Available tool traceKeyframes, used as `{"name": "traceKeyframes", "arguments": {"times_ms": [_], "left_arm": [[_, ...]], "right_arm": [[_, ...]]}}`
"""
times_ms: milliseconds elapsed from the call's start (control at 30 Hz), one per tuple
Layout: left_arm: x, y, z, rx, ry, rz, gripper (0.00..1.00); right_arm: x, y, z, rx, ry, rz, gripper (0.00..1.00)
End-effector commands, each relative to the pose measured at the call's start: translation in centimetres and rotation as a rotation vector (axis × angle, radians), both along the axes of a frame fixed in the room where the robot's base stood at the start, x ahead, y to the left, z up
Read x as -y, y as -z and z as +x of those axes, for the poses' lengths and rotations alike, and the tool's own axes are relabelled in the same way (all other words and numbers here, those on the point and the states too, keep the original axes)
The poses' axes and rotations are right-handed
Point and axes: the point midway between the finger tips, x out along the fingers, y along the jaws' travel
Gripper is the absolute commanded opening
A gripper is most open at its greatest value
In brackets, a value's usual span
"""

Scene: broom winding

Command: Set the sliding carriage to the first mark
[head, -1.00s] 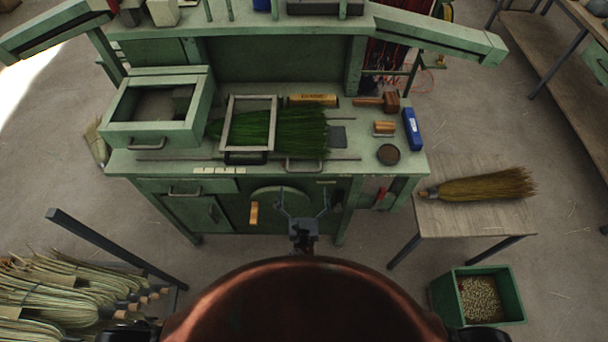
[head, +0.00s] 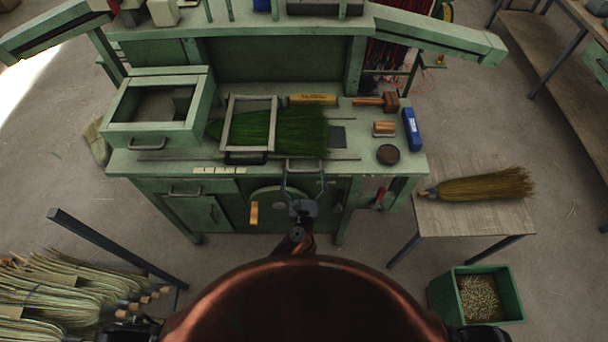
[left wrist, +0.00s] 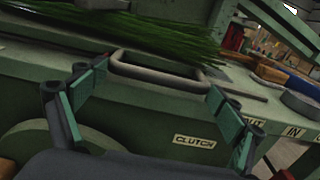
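A pale rectangular frame (head: 233,97) lies over a bundle of green bristles (head: 300,130) on the green bench. A dark handle (head: 245,160) is at its front. A grey loop handle (head: 303,168) stands to the right at the bench's front edge; I cannot tell which part carries it. My left gripper (head: 304,182) is open in front of this grey handle. In the left wrist view, its fingers (left wrist: 158,82) stand on both sides of the loop handle (left wrist: 158,73), apart from it. Small pale labels (head: 220,170) sit along the front edge, left of the handle. My right gripper is out of view.
A green open box (head: 150,138) stands on the bench's left. A mallet (head: 390,103), a blue box (head: 411,128) and a dark round tin (head: 388,154) are on its right. A CLUTCH label (left wrist: 195,141) is below the handle. A broom (head: 485,186) lies on the side table.

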Motion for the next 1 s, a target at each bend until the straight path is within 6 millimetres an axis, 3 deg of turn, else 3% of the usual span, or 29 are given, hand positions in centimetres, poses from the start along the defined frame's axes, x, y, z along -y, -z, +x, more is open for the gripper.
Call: {"name": "traceKeyframes", "arguments": {"times_ms": [600, 833, 1000], "left_arm": [[-0.3, -0.1, 0.2, 0.003, -0.007, 0.002, 0.43], [-1.3, -0.3, 0.3, 0.005, -0.008, 0.003, 0.43], [-4.0, -0.4, 0.3, 0.005, -0.013, 0.006, 0.43]], "right_arm": [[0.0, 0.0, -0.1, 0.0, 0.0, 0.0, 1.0], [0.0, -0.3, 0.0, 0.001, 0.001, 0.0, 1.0], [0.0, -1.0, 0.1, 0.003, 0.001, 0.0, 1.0]]}}
